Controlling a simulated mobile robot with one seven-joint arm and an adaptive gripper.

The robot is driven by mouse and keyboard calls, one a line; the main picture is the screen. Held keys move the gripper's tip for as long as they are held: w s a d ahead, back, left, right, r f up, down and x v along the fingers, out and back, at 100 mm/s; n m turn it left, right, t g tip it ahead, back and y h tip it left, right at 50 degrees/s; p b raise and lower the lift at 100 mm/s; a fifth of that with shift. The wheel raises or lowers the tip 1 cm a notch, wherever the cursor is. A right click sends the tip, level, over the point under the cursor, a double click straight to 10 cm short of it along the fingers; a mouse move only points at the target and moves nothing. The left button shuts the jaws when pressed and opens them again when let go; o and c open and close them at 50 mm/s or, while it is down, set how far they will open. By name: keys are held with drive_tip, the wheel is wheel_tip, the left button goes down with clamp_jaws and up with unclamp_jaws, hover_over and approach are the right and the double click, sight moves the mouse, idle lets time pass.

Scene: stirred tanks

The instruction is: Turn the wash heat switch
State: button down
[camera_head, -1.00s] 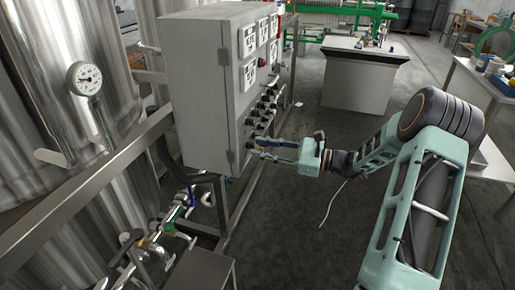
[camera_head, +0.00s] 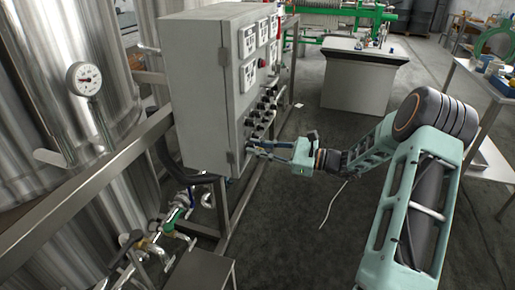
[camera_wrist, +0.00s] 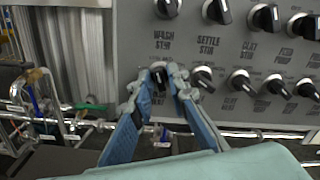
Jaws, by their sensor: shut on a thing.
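The wash heat switch (camera_wrist: 158,68) is a black knob with a pale pointer at the left end of the lower knob row, below the WASH STIR label. My gripper (camera_wrist: 158,80) is shut on this knob, with one blue finger on either side. In the head view my gripper (camera_head: 252,147) reaches the lower front of the grey control cabinet (camera_head: 195,90) from the right. The knob itself is too small and covered to make out there.
The wash stir knob (camera_wrist: 166,8) sits just above, and the settle column's lower knob (camera_wrist: 203,77) is close to my right finger. Steel tanks (camera_head: 85,45) and pipes with valves (camera_head: 170,225) stand left of and below the cabinet.

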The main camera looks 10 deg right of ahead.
drive_tip(key=shift+n+b, duration=2.7)
drive_tip(key=shift+n, duration=1.2)
drive_tip(key=c, duration=2.1)
unclamp_jaws()
drive_tip(key=shift+d, duration=0.1)
drive_tip(key=v, duration=1.2)
